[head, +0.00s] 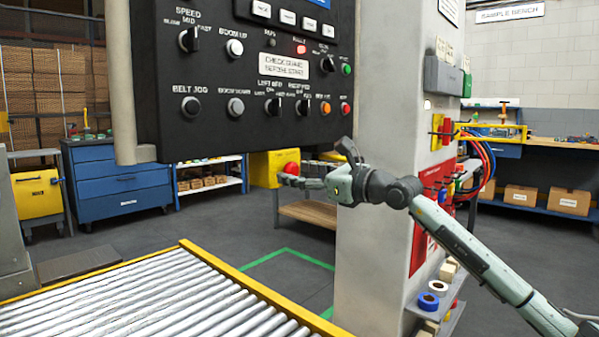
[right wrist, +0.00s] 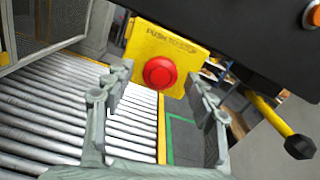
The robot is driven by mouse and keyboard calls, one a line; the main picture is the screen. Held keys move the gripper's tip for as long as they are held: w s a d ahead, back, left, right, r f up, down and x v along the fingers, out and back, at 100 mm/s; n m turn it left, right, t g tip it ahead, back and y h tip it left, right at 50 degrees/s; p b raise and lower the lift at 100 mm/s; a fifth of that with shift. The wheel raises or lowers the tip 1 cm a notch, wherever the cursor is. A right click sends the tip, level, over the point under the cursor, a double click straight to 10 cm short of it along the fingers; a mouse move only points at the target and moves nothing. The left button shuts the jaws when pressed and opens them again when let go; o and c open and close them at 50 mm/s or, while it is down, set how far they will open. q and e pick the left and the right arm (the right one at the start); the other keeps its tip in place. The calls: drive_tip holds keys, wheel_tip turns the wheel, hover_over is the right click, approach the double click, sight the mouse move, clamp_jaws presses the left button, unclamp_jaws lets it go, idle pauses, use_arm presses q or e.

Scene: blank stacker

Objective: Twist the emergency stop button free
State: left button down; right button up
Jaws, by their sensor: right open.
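The emergency stop is a round red button (head: 291,168) on a yellow box under the black control panel. In the right wrist view the red button (right wrist: 160,72) faces me from the yellow box (right wrist: 166,50), which reads "PUSH TO STOP". My right gripper (head: 281,180) is at the button in the head view, its fingers partly overlapping it. In the right wrist view the right gripper (right wrist: 158,95) is open, one finger on each side of the button, with gaps visible. I cannot tell how deep the fingertips reach. My left gripper is in neither view.
The black control panel (head: 250,130) with knobs and lamps hangs just above. A grey pillar (head: 380,250) stands close behind my right wrist. A roller conveyor (head: 160,300) with yellow rails lies below left. A black-ended yellow lever (right wrist: 280,128) is right of the gripper.

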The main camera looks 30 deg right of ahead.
drive_tip(key=shift+c, duration=0.5)
drive_tip(key=c, duration=1.1)
drive_tip(key=shift+o, duration=0.2)
drive_tip(key=shift+m, duration=0.7)
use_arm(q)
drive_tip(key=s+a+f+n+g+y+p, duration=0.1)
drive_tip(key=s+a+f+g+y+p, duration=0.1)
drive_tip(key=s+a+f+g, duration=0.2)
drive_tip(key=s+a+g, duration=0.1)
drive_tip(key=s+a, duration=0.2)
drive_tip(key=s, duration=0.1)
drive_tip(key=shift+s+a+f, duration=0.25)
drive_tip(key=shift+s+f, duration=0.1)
use_arm(e)
drive_tip(key=m, duration=0.4)
drive_tip(key=shift+m, duration=0.3)
